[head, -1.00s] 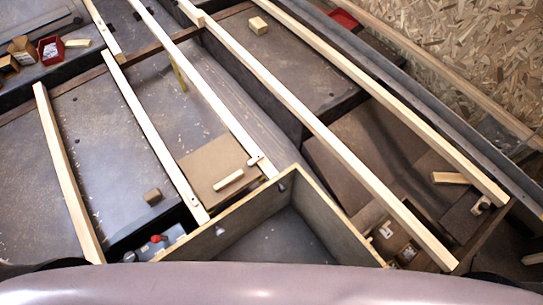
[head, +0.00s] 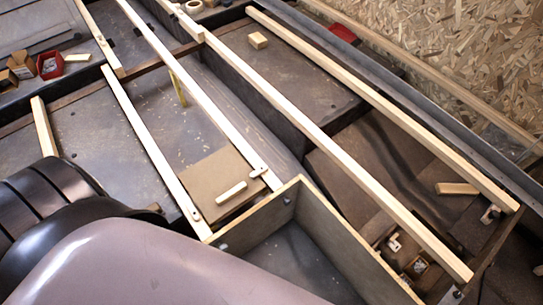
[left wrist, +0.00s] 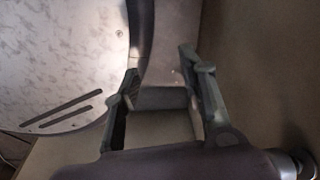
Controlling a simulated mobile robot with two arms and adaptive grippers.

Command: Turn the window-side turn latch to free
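Small turn-latch-like fittings sit on the pale wooden slats in the head view. One pale latch (head: 258,172) is at the near end of the middle slat, by the corner of the open box. Another fitting (head: 195,214) is at the near end of the slat to its left. A metal fitting (head: 490,214) is at the near end of the far-right slat. No window shows, so I cannot tell which is the window-side one. My left gripper (left wrist: 160,62) is open in the left wrist view, with no latch visible between its fingers. My right gripper is not in view.
An open wooden-edged box (head: 290,240) stands at the front centre. Long slats cross the dark floor panels. A red bin (head: 48,65) is at the far left, and a wood block (head: 258,40) lies at the back. A chipboard wall (head: 460,55) bounds the right.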

